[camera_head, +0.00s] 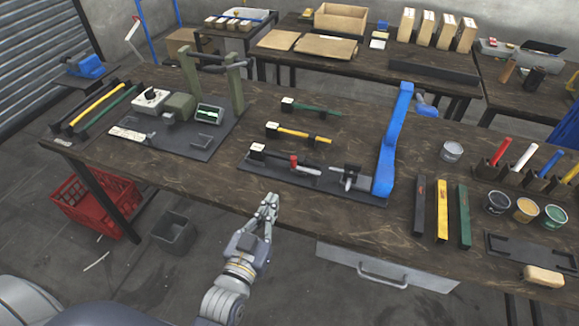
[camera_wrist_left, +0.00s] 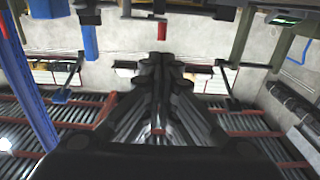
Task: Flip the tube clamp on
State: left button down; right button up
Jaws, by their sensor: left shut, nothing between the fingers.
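A dark base plate (camera_head: 262,176) lies near the front edge of the wooden bench. On it are a small clamp with a red handle (camera_head: 294,161), a black tube with a white end block (camera_head: 257,150), and a grey metal fixture (camera_head: 347,177). The red handle stands roughly upright; whether the clamp grips the tube is too small to tell. My left gripper (camera_head: 269,201) is shut and empty, just in front of the plate, apart from the clamp. My right gripper is out of view.
A tall blue post (camera_head: 393,140) rises at the plate's right end. Green (camera_head: 310,106) and yellow (camera_head: 300,132) handled pieces lie behind the plate. A press fixture (camera_head: 190,115) stands at left. Black, yellow and green bars (camera_head: 442,210) lie at right. A drawer (camera_head: 385,268) shows under the bench.

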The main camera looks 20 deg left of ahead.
pick_arm(q)
jog(key=w+p, duration=0.2)
jog(key=w, duration=1)
jog(key=shift+d, duration=0.2)
jog(key=shift+w, duration=0.7)
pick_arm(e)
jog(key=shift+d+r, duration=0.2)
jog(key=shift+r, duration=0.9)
pick_arm(q)
jog(key=shift+a, duration=0.1)
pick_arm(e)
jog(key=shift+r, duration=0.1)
